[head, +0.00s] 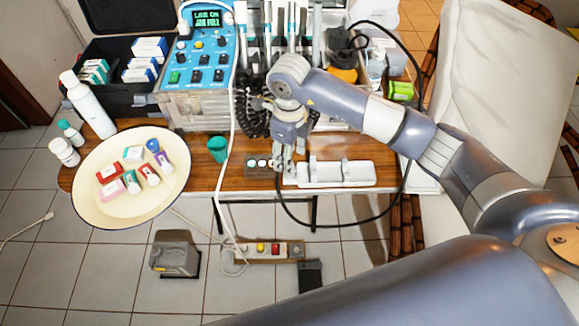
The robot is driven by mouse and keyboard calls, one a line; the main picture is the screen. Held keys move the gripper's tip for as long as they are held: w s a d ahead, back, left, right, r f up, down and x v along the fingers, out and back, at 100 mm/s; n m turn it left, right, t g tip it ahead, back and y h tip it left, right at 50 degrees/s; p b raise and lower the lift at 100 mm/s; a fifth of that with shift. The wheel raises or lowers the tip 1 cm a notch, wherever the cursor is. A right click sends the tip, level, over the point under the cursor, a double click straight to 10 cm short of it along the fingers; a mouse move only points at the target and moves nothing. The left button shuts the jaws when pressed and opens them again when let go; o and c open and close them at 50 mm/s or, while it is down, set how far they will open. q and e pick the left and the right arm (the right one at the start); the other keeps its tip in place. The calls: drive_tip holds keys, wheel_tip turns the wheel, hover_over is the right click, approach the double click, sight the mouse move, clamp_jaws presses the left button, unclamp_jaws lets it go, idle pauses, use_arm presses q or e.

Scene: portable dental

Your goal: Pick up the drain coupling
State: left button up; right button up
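I cannot clearly pick out the drain coupling; it may be small or hidden by my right arm. My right gripper (283,167) points down at the front of the wooden table (205,180), in front of the dental unit. Its fingertips are beside a small grey block with round ports (258,166) and the left end of a white holder (340,173). The fingers are small and partly overlap these things, so I cannot tell whether they are open or touch anything. My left gripper is out of view.
A teal cup (217,149) stands left of the block. An oval cream tray (100,211) with small boxes overhangs the table's left end. A blue control box (208,50) stands behind. Black cable loops around the right side. A white chair (490,100) is at right.

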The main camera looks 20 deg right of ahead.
wheel_tip(320, 180, down, 6)
drive_tip(key=shift+w+r+p, duration=0.1)
drive_tip(key=shift+p, duration=0.5)
drive_tip(key=shift+c, duration=0.6)
drive_tip(key=shift+d, duration=0.1)
drive_tip(key=c, duration=1)
